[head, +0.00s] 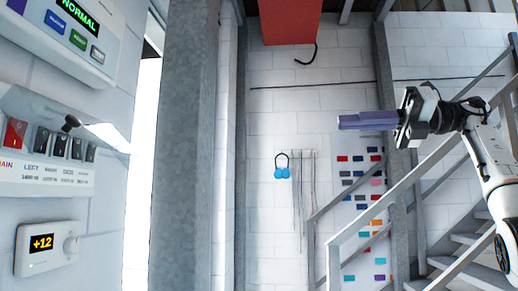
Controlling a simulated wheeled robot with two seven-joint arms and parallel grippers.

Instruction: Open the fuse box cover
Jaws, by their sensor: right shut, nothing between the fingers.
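The fuse box (40,182) is on the white wall at the left edge of the head view. Its grey cover (40,104) juts out from above the switch row, with a dark round knob (70,123) near its edge. Below the cover, a red switch (15,133) and several dark switches are exposed, so the cover looks raised. How far it is swung up is hard to tell. My right gripper (340,122) is at the right, far across the picture from the box. Its bluish fingers point left, shut and empty. My left gripper is not in view.
A panel reading NORMAL (80,15) is above the box and a dial unit reading +12 (48,247) is below it. A grey pillar (183,150) stands right of the box. Blue ear defenders (282,172) hang on the back wall. A stair railing (400,187) rises at the right.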

